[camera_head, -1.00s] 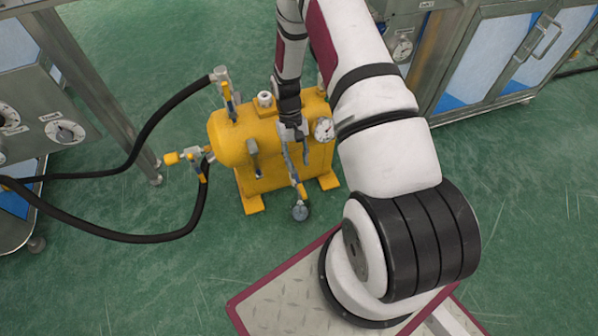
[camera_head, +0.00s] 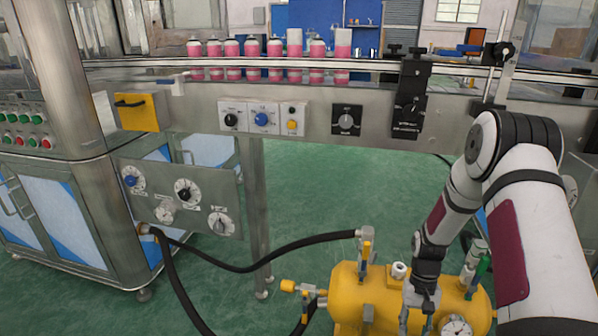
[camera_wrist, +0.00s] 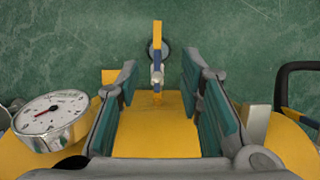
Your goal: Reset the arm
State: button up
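My gripper (camera_head: 420,308) points down over the yellow tank (camera_head: 345,292) at the lower right of the head view. In the wrist view my gripper (camera_wrist: 160,72) is open, with its two teal-padded fingers wide apart. Between and beyond them shows a small valve with a yellow handle (camera_wrist: 157,36), standing out from the tank. I see no object held between the pads. Whether the fingers touch the tank is unclear. My arm comes down from the right of the head view.
A pressure gauge (camera_wrist: 52,115) on the tank is left of the fingers. A black hose (camera_head: 270,262) runs left to a dial panel (camera_head: 150,205). A conveyor with control boxes (camera_head: 262,118) crosses behind, carrying several pink cans (camera_head: 253,50). Green floor lies open beneath.

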jog(key=s+a+r+t, duration=0.1)
jog(key=s+a+r, duration=0.15)
jog(key=r, duration=0.75)
jog(key=s+a+r+n+h, duration=0.1)
jog(key=s+a+r, duration=0.15)
jog(key=r, duration=0.75)
jog(key=s+a+r+t, duration=0.1)
jog(key=s+a+r, duration=0.15)
jog(key=r, duration=0.85)
jog(key=s+a+r+n+t, duration=0.1)
jog(key=s+a+r, duration=0.15)
jog(key=s, duration=0.55)
jog(key=s+a+r, duration=0.1)
jog(key=s+r, duration=0.2)
jog(key=s, duration=0.4)
jog(key=s+a+r+n+t, duration=0.1)
jog(key=s+a+r, duration=0.1)
jog(key=s, duration=0.6)
notch_tip(320, 180, up, 35)
jog(key=t+p, duration=0.4)
jog(key=p, duration=2.9)
jog(key=shift+w+d+f, duration=0.15)
jog(key=shift+w+d, duration=0.15)
jog(key=shift+d, duration=0.05)
jog(key=shift+f, duration=0.1)
